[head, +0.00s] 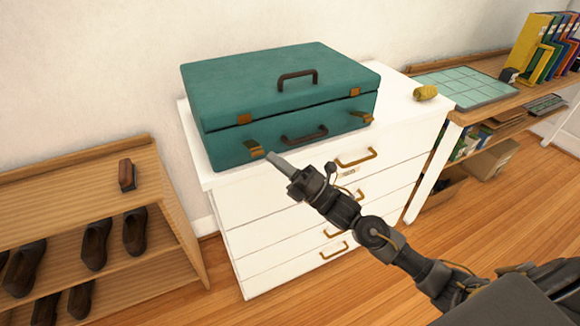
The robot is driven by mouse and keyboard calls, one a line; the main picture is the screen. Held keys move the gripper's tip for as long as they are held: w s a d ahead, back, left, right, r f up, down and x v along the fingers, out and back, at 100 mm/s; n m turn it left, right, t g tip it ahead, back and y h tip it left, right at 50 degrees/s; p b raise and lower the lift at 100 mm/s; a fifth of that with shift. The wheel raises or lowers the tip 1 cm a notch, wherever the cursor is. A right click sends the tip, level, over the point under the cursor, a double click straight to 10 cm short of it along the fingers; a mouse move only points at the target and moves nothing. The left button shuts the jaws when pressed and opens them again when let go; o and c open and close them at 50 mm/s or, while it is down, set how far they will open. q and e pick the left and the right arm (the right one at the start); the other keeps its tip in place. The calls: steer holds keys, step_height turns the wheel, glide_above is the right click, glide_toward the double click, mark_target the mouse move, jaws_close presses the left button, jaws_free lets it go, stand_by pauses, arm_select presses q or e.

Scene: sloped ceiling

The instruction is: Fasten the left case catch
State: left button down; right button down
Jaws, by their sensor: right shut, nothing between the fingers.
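The teal case (280,90) lies closed on the white chest of drawers. Its left catch (254,150) is a brass flap on the lower front, tilted outward and apart from the brass plate (244,119) on the lid above it. The right catch (366,118) also juts outward, below its lid plate (354,92). My right gripper (275,158) is shut and empty, its fingertips just right of the left catch. I cannot tell whether they touch it. My left gripper is not in view.
The case has a front handle (305,135) and a lid handle (297,78). A yellow object (425,93) sits on the chest's (400,88) right side. A shoe rack (170,215) stands left, and a desk (470,110) with a green mat stands right.

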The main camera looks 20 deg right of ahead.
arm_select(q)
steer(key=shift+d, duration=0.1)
arm_select(e)
steer(key=shift+w+a, duration=0.1)
